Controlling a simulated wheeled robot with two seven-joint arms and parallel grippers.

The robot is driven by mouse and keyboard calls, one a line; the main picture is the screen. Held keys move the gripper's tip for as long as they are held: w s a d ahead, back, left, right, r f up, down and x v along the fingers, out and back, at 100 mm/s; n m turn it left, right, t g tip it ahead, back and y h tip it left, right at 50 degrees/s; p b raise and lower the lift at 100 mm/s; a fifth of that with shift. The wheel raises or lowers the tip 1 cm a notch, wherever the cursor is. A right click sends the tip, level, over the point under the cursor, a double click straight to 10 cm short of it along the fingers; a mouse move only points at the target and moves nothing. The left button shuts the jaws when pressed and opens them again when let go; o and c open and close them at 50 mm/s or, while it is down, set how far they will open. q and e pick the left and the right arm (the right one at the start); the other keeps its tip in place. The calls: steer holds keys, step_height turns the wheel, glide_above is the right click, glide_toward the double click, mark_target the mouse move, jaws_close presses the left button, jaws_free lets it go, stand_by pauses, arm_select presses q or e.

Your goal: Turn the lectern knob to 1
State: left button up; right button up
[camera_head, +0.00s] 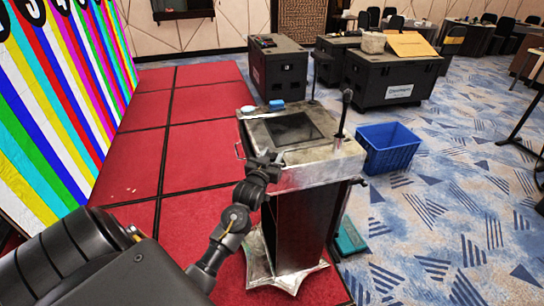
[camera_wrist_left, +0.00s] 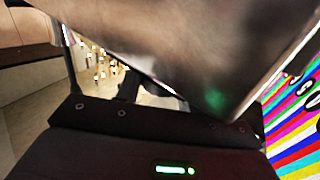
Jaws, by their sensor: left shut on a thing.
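The lectern (camera_head: 313,158) has a brushed metal top with a dark inset panel (camera_head: 290,129), a microphone on a stalk (camera_head: 344,112) and a dark column below. My left gripper (camera_head: 268,163) is at the lectern's near left edge, touching or nearly touching its metal side, and is shut on the knob there. The knob itself is hidden by the gripper, so its pointer and numbers cannot be read. In the left wrist view the blurred metal of the lectern (camera_wrist_left: 190,45) fills the upper part, right in front of the dark gripper body. My right gripper is out of view.
A striped video wall (camera_head: 60,90) stands at the left beside the red platform (camera_head: 200,135). A blue crate (camera_head: 388,150) is right of the lectern. Black cases (camera_head: 278,72) stand behind. Patterned carpet on the right is mostly clear.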

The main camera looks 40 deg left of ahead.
arm_select(q)
steer(key=m+h, duration=0.2)
steer(key=h, duration=0.1)
steer(key=m+t+h, duration=0.1)
steer(key=m+h, duration=0.1)
steer(key=h, duration=0.2)
steer(key=shift+a+m, duration=0.1)
steer(key=shift+m, duration=0.2)
steer(key=m+h, duration=0.1)
steer(key=h, duration=0.1)
steer(key=shift+f+m+h, duration=0.1)
steer(key=shift+m+h, duration=0.2)
steer(key=shift+m+g+h+b, duration=0.95)
steer(key=shift+m+h, duration=0.45)
steer(key=shift+h, duration=0.6)
steer(key=o, duration=1)
steer(key=shift+c, duration=0.2)
